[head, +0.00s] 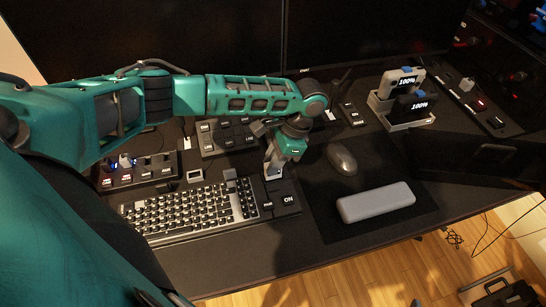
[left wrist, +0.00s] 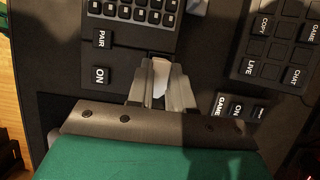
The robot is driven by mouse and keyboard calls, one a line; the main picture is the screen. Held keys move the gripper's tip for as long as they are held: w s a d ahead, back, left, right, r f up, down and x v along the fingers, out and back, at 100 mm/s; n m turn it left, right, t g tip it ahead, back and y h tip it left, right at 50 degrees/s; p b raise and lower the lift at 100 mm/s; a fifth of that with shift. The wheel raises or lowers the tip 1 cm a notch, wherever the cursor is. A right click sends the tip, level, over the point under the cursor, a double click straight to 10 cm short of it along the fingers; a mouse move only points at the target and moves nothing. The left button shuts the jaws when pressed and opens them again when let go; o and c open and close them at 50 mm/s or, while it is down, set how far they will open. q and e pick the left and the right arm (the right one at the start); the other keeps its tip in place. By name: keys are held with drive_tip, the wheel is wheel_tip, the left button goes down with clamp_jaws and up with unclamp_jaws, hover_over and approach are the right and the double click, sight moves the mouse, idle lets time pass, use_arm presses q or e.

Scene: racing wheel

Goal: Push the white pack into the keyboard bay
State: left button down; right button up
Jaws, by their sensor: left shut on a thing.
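My left gripper (head: 273,170) points down at the right end of the keyboard (head: 190,210), above the dark panel with the ON key (head: 285,200). In the left wrist view, my left gripper (left wrist: 162,90) is shut on the white pack (left wrist: 159,78), and only a small part of the pack shows between the fingers. The keyboard (left wrist: 135,12) lies just beyond the fingertips there. The bay opening is hidden by the fingers and pack, so I cannot tell how far the pack is in. My right gripper is not in view.
A grey mouse (head: 342,159) and a grey wrist rest (head: 376,202) lie on the dark mat to the right. A charging dock (head: 408,124) with two units showing 100% stands at the back right. Button panels (head: 228,137) sit behind the keyboard, below the monitors.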

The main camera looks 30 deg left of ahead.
use_arm(q)
drive_tip(key=shift+f, duration=0.85)
drive_tip(key=c, duration=0.9)
unclamp_jaws()
drive_tip(key=shift+c, duration=0.2)
drive_tip(key=shift+f, duration=0.1)
drive_tip(key=v, duration=1.3)
drive_tip(key=shift+f, duration=0.1)
